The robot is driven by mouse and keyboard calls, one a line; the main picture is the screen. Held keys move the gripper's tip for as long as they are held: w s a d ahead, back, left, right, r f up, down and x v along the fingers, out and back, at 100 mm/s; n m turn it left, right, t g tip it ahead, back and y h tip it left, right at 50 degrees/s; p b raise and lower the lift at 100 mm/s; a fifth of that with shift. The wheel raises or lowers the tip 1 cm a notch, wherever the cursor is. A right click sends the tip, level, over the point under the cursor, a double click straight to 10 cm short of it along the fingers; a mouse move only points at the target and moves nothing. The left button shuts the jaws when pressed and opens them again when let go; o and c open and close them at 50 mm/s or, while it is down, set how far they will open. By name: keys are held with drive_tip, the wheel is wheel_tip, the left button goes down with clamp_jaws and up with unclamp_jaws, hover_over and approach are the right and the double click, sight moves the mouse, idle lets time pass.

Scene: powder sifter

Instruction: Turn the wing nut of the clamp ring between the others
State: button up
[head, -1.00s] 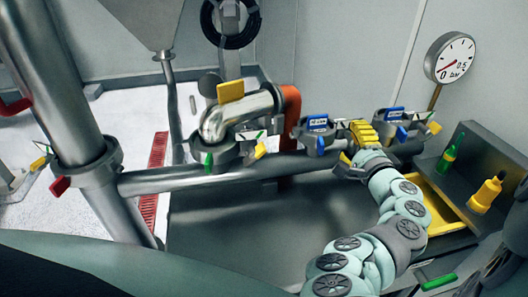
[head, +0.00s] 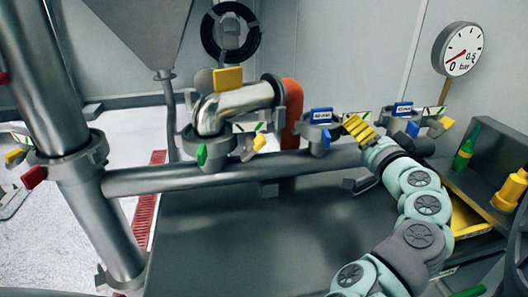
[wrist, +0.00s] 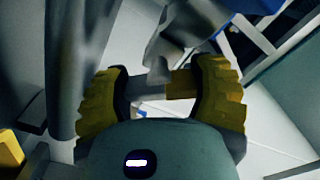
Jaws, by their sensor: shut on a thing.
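The middle clamp ring (head: 318,131), with a blue label on top and a blue wing nut (head: 326,140), sits on the horizontal pipe between the elbow's clamp ring (head: 222,150) and the right clamp ring (head: 403,125). My gripper (head: 358,129) is at its right side, yellow fingers pointing up-left. In the wrist view, a short dull-yellow wing nut (wrist: 182,84) lies between the fingers of my gripper (wrist: 160,84), against the right finger. My gripper is shut on it. Its far end and the ring behind are partly hidden and blurred.
The elbow's ring has green and yellow nuts close on the left. A gauge (head: 459,48) stands at the upper right. A green bottle (head: 463,155) and yellow bottle (head: 510,190) are at the right. The dark table (head: 260,235) below is mostly clear.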

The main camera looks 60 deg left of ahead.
drive_tip(key=shift+s+a+f+n, duration=0.1)
drive_tip(key=shift+f+n, duration=0.05)
drive_tip(key=shift+n, duration=0.25)
drive_tip(key=o, duration=1.2)
drive_tip(key=v, duration=0.7)
drive_tip(key=shift+d, duration=0.3)
